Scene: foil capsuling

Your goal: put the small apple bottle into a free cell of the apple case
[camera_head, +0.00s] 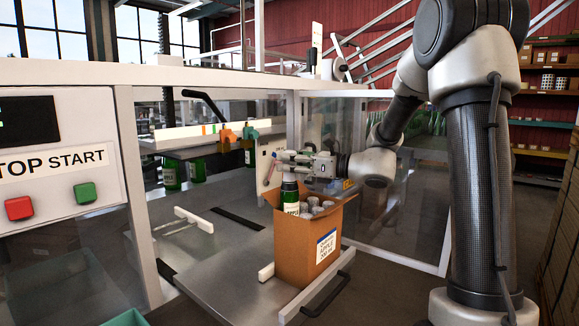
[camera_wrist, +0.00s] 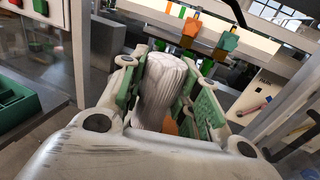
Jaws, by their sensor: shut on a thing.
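The small apple bottle (camera_head: 290,197) is dark green with a pale label and stands upright. Its lower part is hidden behind the front wall of the apple case (camera_head: 293,255), an open cardboard box with a white label. My gripper (camera_head: 288,165) is shut on the bottle's neck from the right, above the case. In the wrist view the green finger pads (camera_wrist: 158,95) close on both sides of the pale, wrinkled foil top (camera_wrist: 163,85). Several capped bottle tops (camera_head: 316,207) show in the case to the right of the held bottle. I cannot tell whether the held bottle touches the case floor.
The case stands on a grey metal table (camera_head: 225,275) with a dark handle bar (camera_head: 328,297) at its front. Several green bottles (camera_head: 171,174) stand further back inside the machine. A frame post (camera_head: 140,200) rises on the left, and clear panels (camera_head: 400,215) are behind the case.

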